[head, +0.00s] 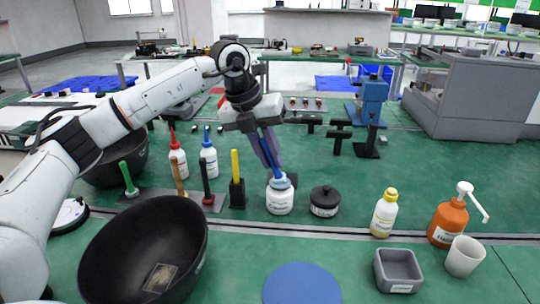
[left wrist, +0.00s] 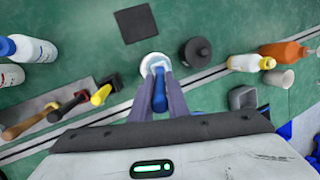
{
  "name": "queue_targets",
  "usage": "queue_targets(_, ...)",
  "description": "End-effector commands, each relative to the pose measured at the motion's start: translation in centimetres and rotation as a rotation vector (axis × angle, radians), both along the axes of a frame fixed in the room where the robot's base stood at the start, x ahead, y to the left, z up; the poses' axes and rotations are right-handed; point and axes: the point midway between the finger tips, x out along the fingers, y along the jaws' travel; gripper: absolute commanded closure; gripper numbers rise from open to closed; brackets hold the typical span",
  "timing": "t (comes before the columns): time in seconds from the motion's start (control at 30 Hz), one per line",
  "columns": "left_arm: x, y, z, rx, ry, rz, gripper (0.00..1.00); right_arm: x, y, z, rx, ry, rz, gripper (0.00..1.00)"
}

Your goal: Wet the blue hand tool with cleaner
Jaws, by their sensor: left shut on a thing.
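My left gripper (head: 272,153) is shut on the blue hand tool (head: 277,180) and points down over a small white labelled jar (head: 280,202). The tool's lower end is at the jar's mouth and seems to be inside it; its tip is hidden. In the left wrist view the blue handle (left wrist: 159,96) lies between the two fingers (left wrist: 159,92), with the white jar (left wrist: 154,61) just past their ends. I cannot tell from the label whether the jar holds the cleaner. My right gripper is not in view.
A black lidded pot (head: 324,201) stands just right of the jar. A yellow-handled tool in a black holder (head: 237,193) is to its left. A yellow-capped bottle (head: 384,213), an orange pump bottle (head: 447,222) and a grey bin (head: 398,271) are at right. A large black bowl (head: 110,235) fills the front left.

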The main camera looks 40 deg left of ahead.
Motion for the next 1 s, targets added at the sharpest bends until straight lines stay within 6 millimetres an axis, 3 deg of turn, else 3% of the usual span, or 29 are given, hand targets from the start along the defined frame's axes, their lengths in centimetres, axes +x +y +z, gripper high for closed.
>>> queue_targets(0.3,-0.1,0.0,-0.3,0.001,0.008,-0.001,1.0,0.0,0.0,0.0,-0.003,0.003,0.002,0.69)
queue_targets(0.6,0.0,0.0,2.5,0.0,0.003,-0.001,1.0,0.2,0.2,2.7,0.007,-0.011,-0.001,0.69)
queue_targets(1.0,0.0,0.0,5.8,0.0,0.002,0.0,1.0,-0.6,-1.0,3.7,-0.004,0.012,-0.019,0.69)
